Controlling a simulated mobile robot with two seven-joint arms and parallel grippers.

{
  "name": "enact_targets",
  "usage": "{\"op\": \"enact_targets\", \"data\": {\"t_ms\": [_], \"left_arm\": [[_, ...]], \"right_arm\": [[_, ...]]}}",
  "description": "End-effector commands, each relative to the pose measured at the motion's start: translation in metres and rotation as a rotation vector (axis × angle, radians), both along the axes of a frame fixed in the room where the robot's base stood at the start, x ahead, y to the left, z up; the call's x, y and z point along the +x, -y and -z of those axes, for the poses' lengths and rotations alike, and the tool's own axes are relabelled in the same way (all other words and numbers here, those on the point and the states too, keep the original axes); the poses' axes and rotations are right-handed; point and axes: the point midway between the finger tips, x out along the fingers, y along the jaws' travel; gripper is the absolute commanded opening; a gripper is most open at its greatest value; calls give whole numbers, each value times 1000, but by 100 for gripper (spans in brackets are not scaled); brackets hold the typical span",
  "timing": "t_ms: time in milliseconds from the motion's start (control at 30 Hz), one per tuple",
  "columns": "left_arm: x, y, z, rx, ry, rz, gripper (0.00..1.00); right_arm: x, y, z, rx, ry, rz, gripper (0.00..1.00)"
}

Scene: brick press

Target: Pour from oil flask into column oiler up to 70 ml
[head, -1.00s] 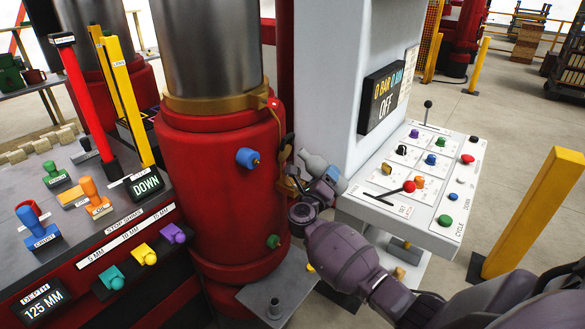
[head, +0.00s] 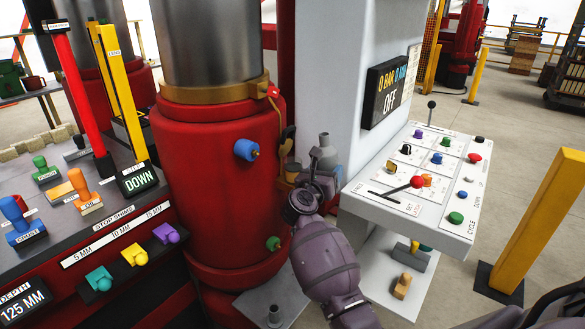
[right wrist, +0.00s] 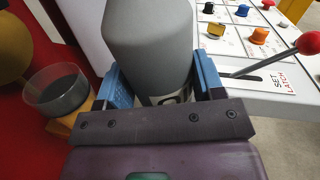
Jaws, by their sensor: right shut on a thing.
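My right gripper (head: 322,178) is shut on the grey oil flask (head: 325,147), beside the red press column. In the right wrist view the blue fingers (right wrist: 162,88) clasp the flask (right wrist: 150,35) from both sides. In the head view the flask stands about upright. The column oiler (right wrist: 57,90) is a clear cup with dark contents on a brass-coloured bracket, left of the flask and apart from it. Its level in ml cannot be read. My left gripper is out of view.
The red column (head: 215,170) carries a blue knob (head: 246,150) and a green knob (head: 273,243). A control panel (head: 395,208) with a red-knobbed lever (head: 417,182) is close on the right. A yellow post (head: 540,220) stands farther right.

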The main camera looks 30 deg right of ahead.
Motion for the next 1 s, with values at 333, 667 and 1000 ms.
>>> {"op": "enact_targets", "data": {"t_ms": [333,667,1000], "left_arm": [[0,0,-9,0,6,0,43],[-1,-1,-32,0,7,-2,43],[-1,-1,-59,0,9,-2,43]], "right_arm": [[1,0,-27,91,114,-1,31],[0,0,-55,100,125,0,31],[1,0,-88,100,122,0,31]]}}
